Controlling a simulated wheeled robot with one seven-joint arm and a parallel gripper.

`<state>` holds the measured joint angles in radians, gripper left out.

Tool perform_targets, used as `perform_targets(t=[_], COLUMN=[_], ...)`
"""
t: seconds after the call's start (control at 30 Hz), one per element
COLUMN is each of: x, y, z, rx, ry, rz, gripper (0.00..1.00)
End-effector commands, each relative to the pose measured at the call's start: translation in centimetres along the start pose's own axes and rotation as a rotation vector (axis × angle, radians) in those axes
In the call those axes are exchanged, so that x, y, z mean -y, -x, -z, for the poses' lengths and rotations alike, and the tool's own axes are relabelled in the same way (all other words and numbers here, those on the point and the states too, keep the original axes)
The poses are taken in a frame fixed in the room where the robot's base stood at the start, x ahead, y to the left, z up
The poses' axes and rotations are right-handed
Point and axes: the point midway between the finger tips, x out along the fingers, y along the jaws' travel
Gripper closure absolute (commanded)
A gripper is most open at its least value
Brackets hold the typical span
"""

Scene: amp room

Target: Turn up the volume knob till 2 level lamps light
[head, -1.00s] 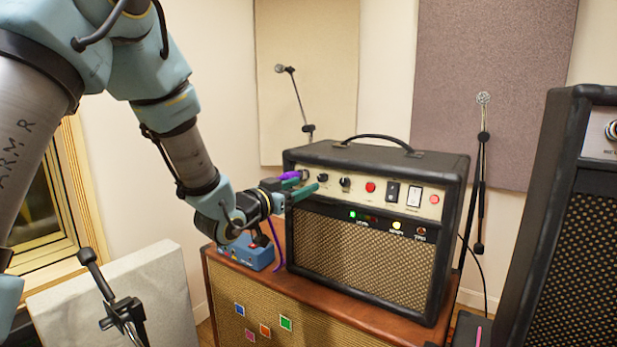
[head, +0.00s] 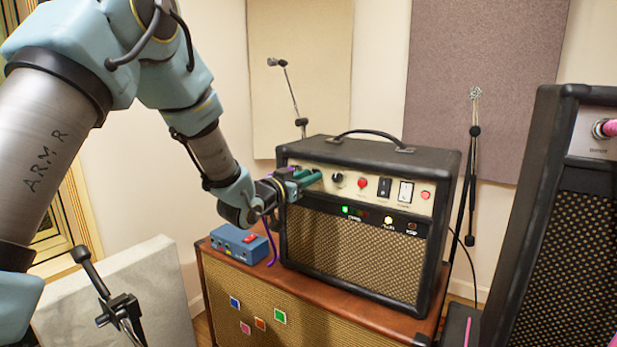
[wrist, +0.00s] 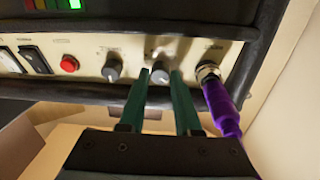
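The amplifier (head: 365,245) stands on a brown cabinet. In the wrist view its panel appears upside down. The knob's label is too blurred to read. In the head view my gripper (head: 318,175) hides this knob. A second knob (wrist: 112,70) stands free beside it. A green lamp (head: 345,210) is lit at the left of the lamp strip; the lamps just right of it look dim.
The purple cable (wrist: 221,105) and its jack sit close beside one finger. A red button (wrist: 69,64) and switches lie farther along the panel. A blue box (head: 238,241) with a red switch sits left of the amplifier. A microphone stand (head: 118,305) is at lower left.

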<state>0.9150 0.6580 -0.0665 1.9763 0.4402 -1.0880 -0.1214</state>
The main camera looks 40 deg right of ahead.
Motion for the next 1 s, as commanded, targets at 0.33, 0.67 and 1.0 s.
perform_targets(t=[0.33, 0.67, 1.0], x=[-0.01, -0.01, 0.08], y=[0.01, 0.02, 0.01], z=[0.02, -0.05, -0.34], rx=[0.000, 0.000, 0.001], ry=[0.000, -0.008, -0.154], rz=[0.000, -0.002, -0.031], gripper=[1.00, 1.00, 1.00])
